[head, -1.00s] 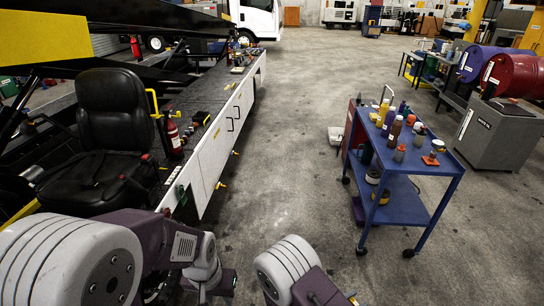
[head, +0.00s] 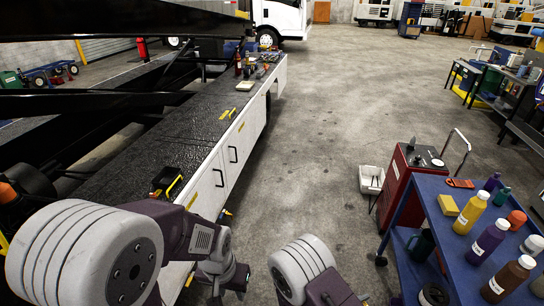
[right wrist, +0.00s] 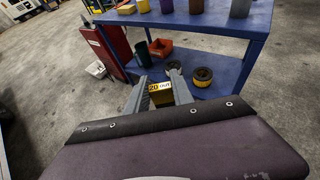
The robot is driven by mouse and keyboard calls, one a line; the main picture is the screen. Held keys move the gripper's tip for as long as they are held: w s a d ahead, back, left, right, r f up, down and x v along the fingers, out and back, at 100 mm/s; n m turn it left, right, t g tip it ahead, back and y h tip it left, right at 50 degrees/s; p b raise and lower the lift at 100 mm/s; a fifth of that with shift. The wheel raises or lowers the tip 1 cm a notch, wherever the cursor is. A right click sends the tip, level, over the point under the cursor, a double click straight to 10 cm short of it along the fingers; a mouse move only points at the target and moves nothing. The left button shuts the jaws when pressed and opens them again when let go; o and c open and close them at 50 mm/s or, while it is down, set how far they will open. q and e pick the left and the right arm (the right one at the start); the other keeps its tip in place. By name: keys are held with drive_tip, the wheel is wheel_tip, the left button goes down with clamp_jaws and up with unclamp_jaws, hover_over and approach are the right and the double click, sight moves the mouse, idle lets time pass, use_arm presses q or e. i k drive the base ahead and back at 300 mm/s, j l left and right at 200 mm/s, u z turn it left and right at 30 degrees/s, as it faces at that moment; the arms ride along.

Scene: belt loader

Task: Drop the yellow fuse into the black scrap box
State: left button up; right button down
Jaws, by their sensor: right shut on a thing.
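In the right wrist view my right gripper (right wrist: 160,95) is shut on the yellow fuse (right wrist: 160,87), a small yellow block with dark print between the fingertips. It is held in front of the blue trolley, apart from its lower shelf as far as I can tell. My left gripper (head: 222,280) is low in the head view, left of centre, beside the white cabinet side; its fingers are too dark to tell open from shut.
The blue trolley (head: 449,210) stands at the right with several bottles on top. A red cabinet (head: 402,187) and a white bin (head: 371,180) are beside it. A long loader deck (head: 190,135) runs along the left. The grey floor between is clear.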

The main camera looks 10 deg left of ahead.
sight(165, 181)
drive_tip(key=i+j+u, duration=0.1)
drive_tip(key=i+u, duration=0.8)
drive_tip(key=i+l+u, duration=0.2)
drive_tip(key=i+u, duration=0.25)
drive_tip(key=i+l+u, duration=0.3)
drive_tip(key=u, duration=0.15)
drive_tip(key=i+u, duration=0.2)
drive_tip(key=u, duration=0.25)
drive_tip(key=i+u, duration=0.2)
drive_tip(key=u, duration=0.25)
drive_tip(key=i+l+u, duration=0.1)
drive_tip(key=u, duration=0.4)
drive_tip(key=i, duration=0.05)
